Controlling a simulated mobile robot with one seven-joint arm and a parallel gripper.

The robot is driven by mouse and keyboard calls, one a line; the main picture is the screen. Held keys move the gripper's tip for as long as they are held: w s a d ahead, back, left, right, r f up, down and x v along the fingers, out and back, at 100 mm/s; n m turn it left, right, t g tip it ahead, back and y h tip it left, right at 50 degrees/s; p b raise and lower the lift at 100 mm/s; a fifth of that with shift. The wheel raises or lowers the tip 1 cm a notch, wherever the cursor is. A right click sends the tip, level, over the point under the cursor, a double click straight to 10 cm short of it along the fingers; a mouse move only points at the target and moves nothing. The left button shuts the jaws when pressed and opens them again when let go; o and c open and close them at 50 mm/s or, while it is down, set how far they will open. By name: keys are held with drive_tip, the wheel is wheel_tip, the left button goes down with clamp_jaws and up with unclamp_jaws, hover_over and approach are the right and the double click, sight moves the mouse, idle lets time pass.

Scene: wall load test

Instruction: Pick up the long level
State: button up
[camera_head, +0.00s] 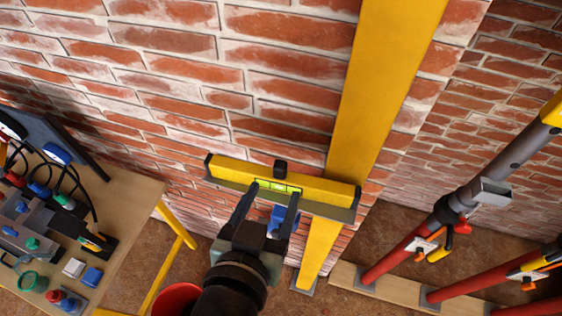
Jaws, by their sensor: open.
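The long level (318,185) is a yellow bar with dark end caps, a green vial window near its middle and a dark knob on top. It lies across a grey ledge or holder in front of the brick wall and the yellow upright post. My gripper (266,196) is open just in front of the level, at its vial. One finger is left of the vial and one is right of it. I cannot tell whether the fingers touch the level. A small blue part (278,216) shows between the fingers, below the level.
A wooden table (134,196) with cables, tools and small blocks stands at left. A yellow post (385,80) rises behind the level. Red and grey props (400,258) lean at right on a wooden plank (345,275). A red bucket (177,297) is at the bottom.

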sight(283, 171)
drive_tip(key=b+x, duration=0.2)
drive_tip(key=b, duration=0.2)
drive_tip(key=b+x, duration=0.3)
drive_tip(key=b, duration=0.1)
drive_tip(key=shift+w+a+f+b, duration=0.1)
drive_tip(key=shift+f+b, duration=0.2)
drive_tip(key=shift+f, duration=0.15)
drive_tip(key=shift+r+p+x, duration=0.2)
drive_tip(key=shift+p+x, duration=0.1)
drive_tip(key=shift+x, duration=1.05)
drive_tip(key=p+x, duration=0.1)
drive_tip(key=x, duration=0.1)
drive_tip(key=a+p+x, duration=0.1)
drive_tip(key=x, duration=0.1)
drive_tip(key=shift+w+d+f, duration=0.1)
drive_tip(key=shift+d, duration=0.05)
drive_tip(key=shift+w+d+f, duration=0.15)
drive_tip(key=shift+w+f, duration=0.15)
drive_tip(key=shift+w, duration=0.1)
clamp_jaws()
drive_tip(key=shift+r, duration=0.1)
